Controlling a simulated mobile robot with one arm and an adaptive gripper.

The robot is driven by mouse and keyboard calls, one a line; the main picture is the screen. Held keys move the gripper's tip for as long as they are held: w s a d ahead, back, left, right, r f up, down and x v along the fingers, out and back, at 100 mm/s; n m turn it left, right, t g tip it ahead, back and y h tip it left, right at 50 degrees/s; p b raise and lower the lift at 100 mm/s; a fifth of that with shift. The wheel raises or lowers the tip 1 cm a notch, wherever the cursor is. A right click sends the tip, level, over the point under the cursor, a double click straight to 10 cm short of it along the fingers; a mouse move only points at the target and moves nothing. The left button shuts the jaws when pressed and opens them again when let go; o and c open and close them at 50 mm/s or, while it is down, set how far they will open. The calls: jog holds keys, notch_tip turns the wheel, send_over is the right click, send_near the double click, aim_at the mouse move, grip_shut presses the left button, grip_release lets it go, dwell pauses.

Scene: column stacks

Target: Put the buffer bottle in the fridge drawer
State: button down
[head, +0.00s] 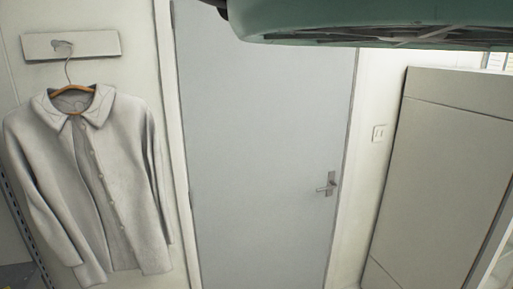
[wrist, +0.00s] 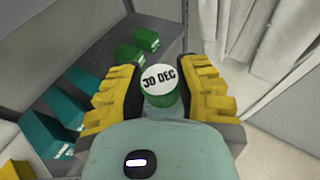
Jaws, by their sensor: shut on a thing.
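My gripper (wrist: 160,82) has yellow-padded fingers and is shut on a green bottle (wrist: 160,99) in the wrist view. The bottle's round white top (wrist: 160,79) faces the camera and reads "30 DEC". Its lower part is hidden below the top, and no other marking on it can be read. The gripper's fingertips and the bottle are not visible in the head view. No open drawer shows. A tall beige cabinet (head: 440,180) stands at the right of the head view; I cannot tell whether it is the fridge.
In the wrist view, a grey shelf (wrist: 95,57) holds green boxes (wrist: 146,38) and teal bins (wrist: 85,85) at the left. Pale cloth (wrist: 245,30) hangs at the upper right. The head view shows a closed grey door (head: 265,150) and a hanging white coat (head: 95,180).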

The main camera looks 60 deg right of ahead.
jog(key=s+r+p, duration=0.2)
jog(key=r+p, duration=0.8)
jog(key=s+r+p, duration=0.2)
jog(key=r+p, duration=0.7)
jog(key=r, duration=0.1)
jog(key=shift+r+p, duration=0.35)
jog(key=shift+a, duration=0.1)
